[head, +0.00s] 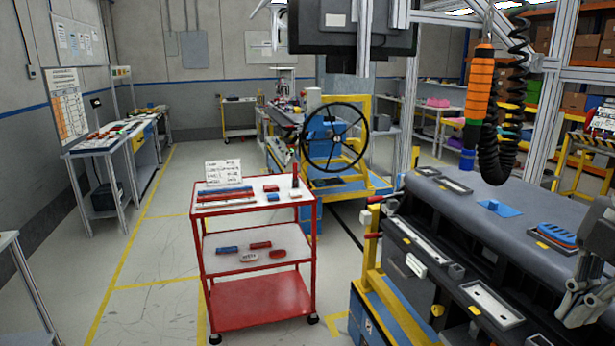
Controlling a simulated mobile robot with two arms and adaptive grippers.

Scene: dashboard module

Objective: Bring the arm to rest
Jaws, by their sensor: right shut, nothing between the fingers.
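My right gripper (580,308) is at the right edge of the head view, pointing down, shut and empty. It is in front of the right end of the dark dashboard module (470,225); I cannot tell whether it touches it. The rest of the right arm is mostly outside the picture. My left gripper is not in view. A blue ribbed part (556,234) and a flat blue piece (499,208) lie on top of the module, to the left of the gripper.
A red three-shelf cart (260,300) with small red and blue parts stands left of the module. An orange tool (478,85) hangs on a black coiled hose above the module. A steering wheel (335,137) stands behind. Floor left of the cart is clear.

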